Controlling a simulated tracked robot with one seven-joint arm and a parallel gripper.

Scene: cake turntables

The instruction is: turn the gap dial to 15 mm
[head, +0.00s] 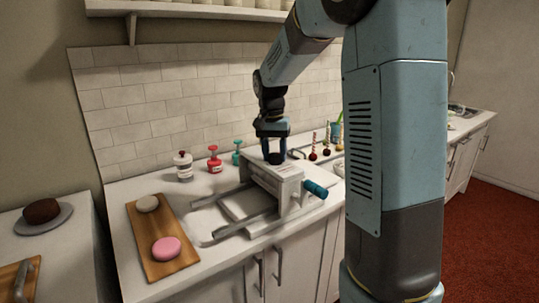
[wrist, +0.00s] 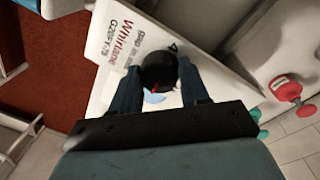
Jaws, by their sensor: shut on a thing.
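The gap dial (wrist: 158,72) is a black round knob on the white top of a machine (wrist: 120,60) printed with "Whirlaine" and "gap in mm". My gripper (wrist: 160,88) is shut on the dial, with one finger on each side of it. A small red mark and a light blue patch show beside the dial; its number scale is mostly hidden, so I cannot read the setting. In the head view, my gripper (head: 275,156) points down onto the top of the white machine (head: 272,172), which has a teal crank handle (head: 315,189) on its right side.
A wooden board (head: 148,238) with a cream cake and a pink cake (head: 166,248) lies at the left. White, red (head: 214,160) and teal pump bottles stand behind the machine. Metal rails (head: 236,221) reach out to the machine's left. Small items stand on the counter at its right.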

